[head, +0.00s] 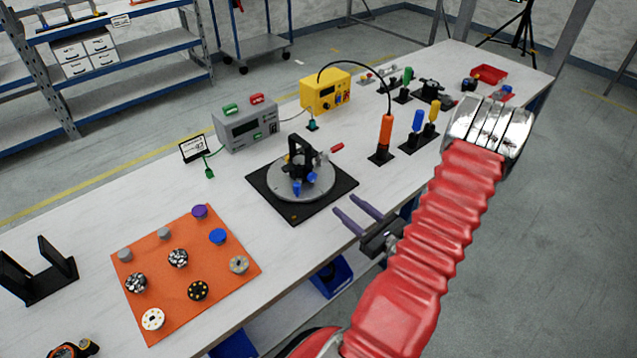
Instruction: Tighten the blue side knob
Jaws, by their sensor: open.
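A small black fixture (300,157) stands on a round grey plate (314,192) on a black square base (282,207), at the middle of the bench. A blue knob (297,188) shows low on its near side, and a smaller blue part (323,156) shows at its right. A red-tipped handle (336,148) sticks out to the right. The knob is too small to tell how tight it is. My gripper (344,204) is open and empty, its two purple-grey fingers pointing toward the fixture from the near right, apart from the blue knob.
An orange mat (200,277) with several round knobs, one of them blue (217,236), lies at left. A grey box (246,125) and a yellow box (325,91) stand behind the fixture. Upright screwdrivers, one orange-handled (386,130), stand to the right. Bare bench (150,187) shows at left.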

